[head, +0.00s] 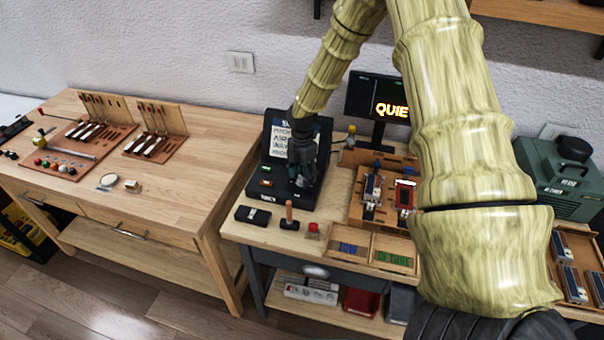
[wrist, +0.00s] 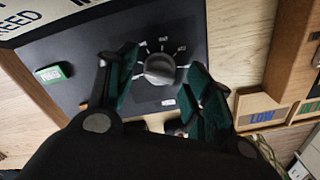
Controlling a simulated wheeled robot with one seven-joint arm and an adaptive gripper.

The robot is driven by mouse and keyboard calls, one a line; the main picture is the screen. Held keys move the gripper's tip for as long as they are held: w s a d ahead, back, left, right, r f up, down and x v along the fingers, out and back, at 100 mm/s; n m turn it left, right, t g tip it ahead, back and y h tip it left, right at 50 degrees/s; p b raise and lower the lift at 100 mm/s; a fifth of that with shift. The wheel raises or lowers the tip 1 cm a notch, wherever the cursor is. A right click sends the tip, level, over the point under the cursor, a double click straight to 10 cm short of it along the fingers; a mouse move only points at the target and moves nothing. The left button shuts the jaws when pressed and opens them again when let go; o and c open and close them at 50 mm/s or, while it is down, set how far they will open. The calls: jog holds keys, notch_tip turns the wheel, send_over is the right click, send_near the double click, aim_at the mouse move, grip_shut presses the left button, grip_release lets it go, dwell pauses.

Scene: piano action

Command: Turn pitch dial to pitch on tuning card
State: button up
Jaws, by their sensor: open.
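The pitch dial (wrist: 159,69) is a round grey knob on a dark panel, with white marks fanned around its upper side, in the wrist view. My gripper (wrist: 163,62) is open, its green-padded fingers on either side of the dial. I cannot tell whether either finger touches it. In the head view my gripper (head: 304,178) is over the black tuning unit (head: 285,196) and hides the dial. A pale card or screen with dark lettering (head: 279,142) stands upright at the unit's back, partly covered by my arm. Its pitch is not readable.
A dark monitor (head: 367,98) showing "QUIE" stands behind. A wooden tray with parts (head: 361,217) is to the right, near bins marked LOW (head: 347,246).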

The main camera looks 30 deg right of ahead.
jog(key=shift+f, duration=0.15)
jog(key=c, duration=1.1)
jog(key=shift+m, duration=0.4)
jog(key=m, duration=0.4)
jog(key=shift+m+b, duration=0.3)
jog(key=m, duration=0.4)
jog(key=shift+m+b, duration=0.3)
jog(key=m, duration=0.7)
jog(key=shift+b, duration=0.3)
jog(key=m, duration=0.6)
jog(key=shift+m, duration=0.4)
jog(key=shift+w, duration=0.1)
